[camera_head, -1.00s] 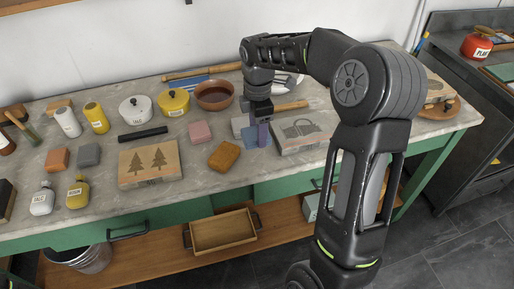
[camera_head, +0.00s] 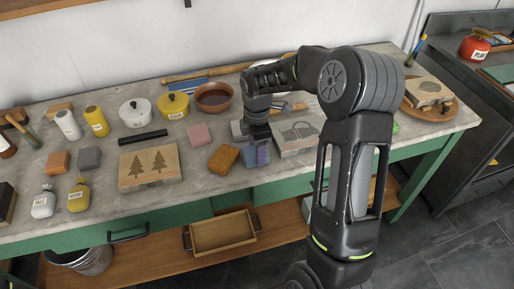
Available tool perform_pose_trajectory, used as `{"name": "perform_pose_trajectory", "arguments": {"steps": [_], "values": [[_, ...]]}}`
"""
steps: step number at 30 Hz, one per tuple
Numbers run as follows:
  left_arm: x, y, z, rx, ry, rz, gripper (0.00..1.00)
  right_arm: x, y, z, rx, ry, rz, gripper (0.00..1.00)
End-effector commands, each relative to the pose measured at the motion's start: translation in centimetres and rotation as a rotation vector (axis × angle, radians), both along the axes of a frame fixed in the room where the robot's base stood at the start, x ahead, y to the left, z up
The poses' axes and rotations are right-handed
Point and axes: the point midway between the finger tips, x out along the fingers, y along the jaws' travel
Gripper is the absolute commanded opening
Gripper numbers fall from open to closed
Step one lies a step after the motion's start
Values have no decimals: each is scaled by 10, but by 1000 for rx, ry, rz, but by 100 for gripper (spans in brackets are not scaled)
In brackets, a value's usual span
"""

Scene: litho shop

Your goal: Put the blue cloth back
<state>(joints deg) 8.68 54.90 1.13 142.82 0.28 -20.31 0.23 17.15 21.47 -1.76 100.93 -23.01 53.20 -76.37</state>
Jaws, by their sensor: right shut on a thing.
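The blue cloth (camera_head: 250,157) lies low at the front part of the worktop, between the brown sponge-like block (camera_head: 223,158) and the stone with a basket picture (camera_head: 297,139). My right gripper (camera_head: 256,152) points down over it and is shut on the cloth; the fingertips are partly hidden against it. The cloth is at or just above the stone top; I cannot tell which. My left gripper is not in view.
Pots and bottles crowd the back and left. A wooden tray (camera_head: 222,232) sits on the shelf below.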

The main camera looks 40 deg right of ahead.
Motion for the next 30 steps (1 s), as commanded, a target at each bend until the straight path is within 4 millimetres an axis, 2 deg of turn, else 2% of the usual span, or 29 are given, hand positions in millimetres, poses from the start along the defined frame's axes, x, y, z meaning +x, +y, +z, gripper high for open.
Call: {"name": "perform_pose_trajectory", "arguments": {"steps": [7,8,15,23,30], "values": [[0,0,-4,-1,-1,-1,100,0,0,-5,0,0,0,27],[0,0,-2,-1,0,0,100,0,0,-3,0,0,0,61],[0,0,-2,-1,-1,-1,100,0,0,-3,0,0,-1,81],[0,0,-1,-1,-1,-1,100,0,0,-2,0,0,-1,81],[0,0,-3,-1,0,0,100,1,0,16,0,-4,-2,81]]}}
